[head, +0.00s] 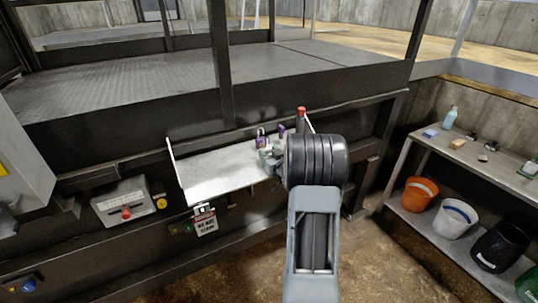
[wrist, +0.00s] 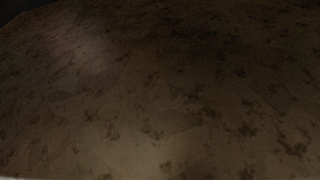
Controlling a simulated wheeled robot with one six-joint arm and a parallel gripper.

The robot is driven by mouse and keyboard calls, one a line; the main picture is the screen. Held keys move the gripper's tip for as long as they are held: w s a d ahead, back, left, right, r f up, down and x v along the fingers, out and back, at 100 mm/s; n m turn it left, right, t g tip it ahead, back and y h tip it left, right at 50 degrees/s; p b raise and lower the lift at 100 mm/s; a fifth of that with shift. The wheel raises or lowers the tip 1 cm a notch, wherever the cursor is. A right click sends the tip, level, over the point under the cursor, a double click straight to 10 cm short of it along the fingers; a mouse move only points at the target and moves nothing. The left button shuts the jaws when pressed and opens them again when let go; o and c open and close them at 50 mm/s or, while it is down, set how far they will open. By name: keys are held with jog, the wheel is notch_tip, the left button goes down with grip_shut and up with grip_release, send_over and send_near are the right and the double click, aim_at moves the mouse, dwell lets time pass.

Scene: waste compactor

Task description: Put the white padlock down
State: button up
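My gripper (head: 269,160) is over the right part of a pale metal shelf (head: 210,175) on the dark machine frame. It is mostly hidden behind my dark wrist joint, and its fingers are too small to read. A purple padlock (head: 260,138) stands on the shelf just behind it, and another purple thing (head: 281,131) is beside that. I cannot make out a white padlock for certain; small pale shapes by my gripper blend with it. The wrist view shows only dim, stained brown ground, with no fingers or padlock.
A red-topped post (head: 301,113) rises behind my wrist joint. A bench (head: 410,158) with bottles and buckets stands at right. The shelf's left part is bare.

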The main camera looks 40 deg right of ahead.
jog(key=o, duration=0.5)
jog(key=shift+c, duration=0.2)
